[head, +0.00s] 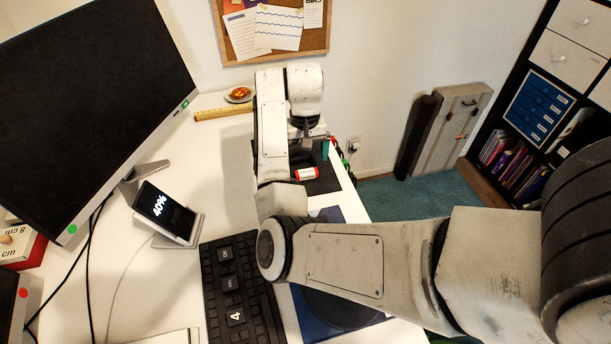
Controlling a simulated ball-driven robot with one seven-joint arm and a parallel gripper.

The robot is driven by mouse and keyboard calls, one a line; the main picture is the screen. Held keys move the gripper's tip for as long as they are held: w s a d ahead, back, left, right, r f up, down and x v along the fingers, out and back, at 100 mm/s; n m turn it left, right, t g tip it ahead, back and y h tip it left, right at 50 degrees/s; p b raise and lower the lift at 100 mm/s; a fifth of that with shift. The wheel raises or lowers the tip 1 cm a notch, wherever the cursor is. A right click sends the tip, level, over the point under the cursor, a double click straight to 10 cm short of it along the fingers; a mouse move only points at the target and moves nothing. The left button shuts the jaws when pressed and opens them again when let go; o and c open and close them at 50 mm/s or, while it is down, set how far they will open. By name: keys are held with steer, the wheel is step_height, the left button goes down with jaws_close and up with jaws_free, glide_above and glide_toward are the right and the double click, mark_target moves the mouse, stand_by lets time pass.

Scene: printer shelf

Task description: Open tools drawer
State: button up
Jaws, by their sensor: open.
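Two white drawer fronts with round knobs show at the upper right in the dark shelf unit, an upper one (588,22) and a lower one (567,57). Both look shut. Another white front is cut off at the right edge. I cannot read a tools label on any of them. My gripper (311,131) is small and partly hidden below my wrist. It is above the far right end of the white desk, well left of the drawers and apart from them. It is open, and I see nothing held in it.
A blue drawer box (540,108) and books (512,165) fill lower shelf cubbies. A grey case (450,128) and a dark cylinder (416,137) stand by the wall. A red-and-white battery-like item (307,174) lies near my gripper. A monitor (85,100) and keyboard (237,285) occupy the desk.

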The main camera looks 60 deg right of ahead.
mark_target(306, 172)
steer(key=f, duration=0.5)
steer(key=shift+s, duration=0.3)
steer(key=c, duration=1.2)
steer(key=shift+r, duration=0.1)
steer(key=shift+r, duration=0.6)
steer(key=s+a+r+p, duration=0.2)
steer(key=s+r, duration=0.2)
steer(key=s+a+r+p, duration=0.2)
steer(key=s+r, duration=0.1)
steer(key=s, duration=0.1)
steer(key=s+a+r+p, duration=0.2)
steer(key=s+a+r, duration=0.1)
steer(key=s+r, duration=0.1)
steer(key=shift+s+r+p, duration=0.1)
steer(key=shift+r+p, duration=0.2)
steer(key=shift+p, duration=0.05)
